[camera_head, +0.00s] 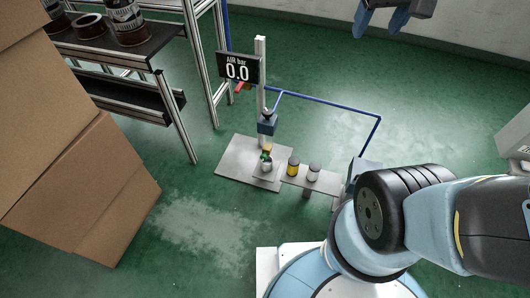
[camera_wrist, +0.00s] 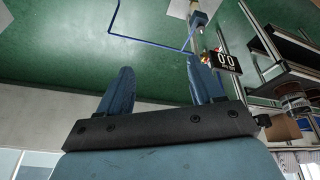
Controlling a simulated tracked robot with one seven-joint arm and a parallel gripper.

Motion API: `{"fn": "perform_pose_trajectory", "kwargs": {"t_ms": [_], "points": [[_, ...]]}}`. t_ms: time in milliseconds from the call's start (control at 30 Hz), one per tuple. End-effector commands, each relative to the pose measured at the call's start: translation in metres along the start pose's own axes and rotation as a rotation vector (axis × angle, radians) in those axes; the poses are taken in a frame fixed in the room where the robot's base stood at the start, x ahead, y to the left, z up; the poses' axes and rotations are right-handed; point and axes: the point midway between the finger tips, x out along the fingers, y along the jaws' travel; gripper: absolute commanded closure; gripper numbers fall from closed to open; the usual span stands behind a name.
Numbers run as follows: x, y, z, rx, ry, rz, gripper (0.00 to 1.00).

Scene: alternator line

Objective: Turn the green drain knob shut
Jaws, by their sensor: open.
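The green drain knob (camera_head: 265,155) is a small green spot low on the air unit, among metal and yellow parts just above the base plate. It is partly hidden and too small to tell its turn position. My gripper (camera_head: 379,23) is at the top right of the head view, well apart from the knob. Its two blue fingers are spread and empty, and they also show in the wrist view (camera_wrist: 160,68). The knob cannot be made out in the wrist view.
A display (camera_head: 238,68) on a post reads AIR bar 0.0. A blue pipe (camera_head: 330,103) runs right from the post. A yellow canister (camera_head: 293,166) stands beside the unit. Cardboard boxes (camera_head: 75,160) and a shelf rack (camera_head: 190,70) stand left. Green floor is clear behind.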

Motion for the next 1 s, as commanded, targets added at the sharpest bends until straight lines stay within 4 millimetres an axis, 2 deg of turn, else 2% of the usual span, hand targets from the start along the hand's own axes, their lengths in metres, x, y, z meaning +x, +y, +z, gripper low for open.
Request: {"fn": "perform_pose_trajectory", "kwargs": {"t_ms": [100,267,500,767,1000], "points": [[0.019,-0.004,-0.023,-0.066,-0.069,0.02,0.34],[0.046,-0.012,-0.051,-0.15,-0.151,0.055,0.34],[0.094,-0.03,-0.088,-0.283,-0.266,0.119,0.34],[0.155,-0.058,-0.121,-0.44,-0.378,0.205,0.34],[0.217,-0.091,-0.143,-0.593,-0.469,0.298,0.34]]}}
